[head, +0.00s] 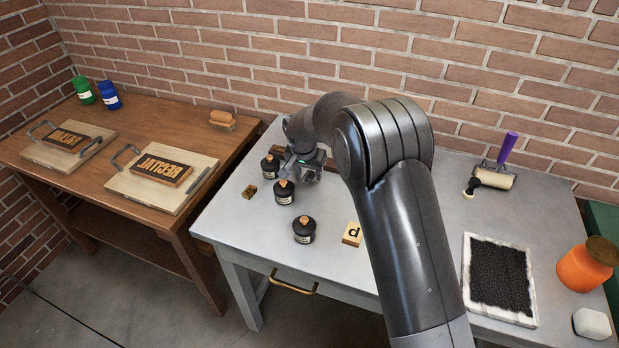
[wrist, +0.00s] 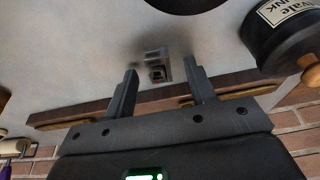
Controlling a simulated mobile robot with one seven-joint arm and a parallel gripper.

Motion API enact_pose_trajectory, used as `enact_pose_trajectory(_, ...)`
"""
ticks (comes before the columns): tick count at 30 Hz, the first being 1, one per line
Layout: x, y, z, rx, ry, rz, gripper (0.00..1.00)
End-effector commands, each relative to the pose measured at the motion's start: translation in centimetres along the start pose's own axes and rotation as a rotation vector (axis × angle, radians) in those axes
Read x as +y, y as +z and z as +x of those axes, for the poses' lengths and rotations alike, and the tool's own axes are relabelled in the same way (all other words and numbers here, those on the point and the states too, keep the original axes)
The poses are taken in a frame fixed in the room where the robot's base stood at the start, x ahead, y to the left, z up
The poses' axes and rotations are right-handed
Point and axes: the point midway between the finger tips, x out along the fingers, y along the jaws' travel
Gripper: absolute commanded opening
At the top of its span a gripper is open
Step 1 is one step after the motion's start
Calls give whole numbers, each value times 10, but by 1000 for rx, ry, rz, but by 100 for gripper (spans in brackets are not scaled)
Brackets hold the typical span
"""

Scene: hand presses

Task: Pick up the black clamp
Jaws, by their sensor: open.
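In the wrist view my gripper (wrist: 157,78) is open, with its two dark fingers spread apart. A small grey block-like piece with a dark square face (wrist: 157,66) shows between the fingertips; it looks like the clamp, though it looks grey more than black. I cannot tell whether either finger touches it. In the head view my gripper (head: 305,170) is low over the back left of the grey metal table (head: 225,215), beside the black ink jars. My gripper and arm hide most of that spot there.
Black ink jars (head: 304,230) with wooden knobs stand close to my gripper; one black jar (wrist: 285,38) is at the right in the wrist view. A wooden strip (wrist: 90,110) lies behind the piece. A letter block (head: 352,234) and an ink tray (head: 498,280) lie to the right.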

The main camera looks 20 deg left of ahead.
Motion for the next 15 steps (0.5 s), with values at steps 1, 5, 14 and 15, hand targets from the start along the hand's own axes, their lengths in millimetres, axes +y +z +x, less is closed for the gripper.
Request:
enact_pose_trajectory(1, 0, 0, 0, 0, 0, 0, 49)
enact_pose_trajectory(5, 0, 0, 0, 0, 0, 0, 38)
enact_pose_trajectory(14, 0, 0, 0, 0, 0, 0, 14)
enact_pose_trajectory(15, 0, 0, 0, 0, 0, 0, 10)
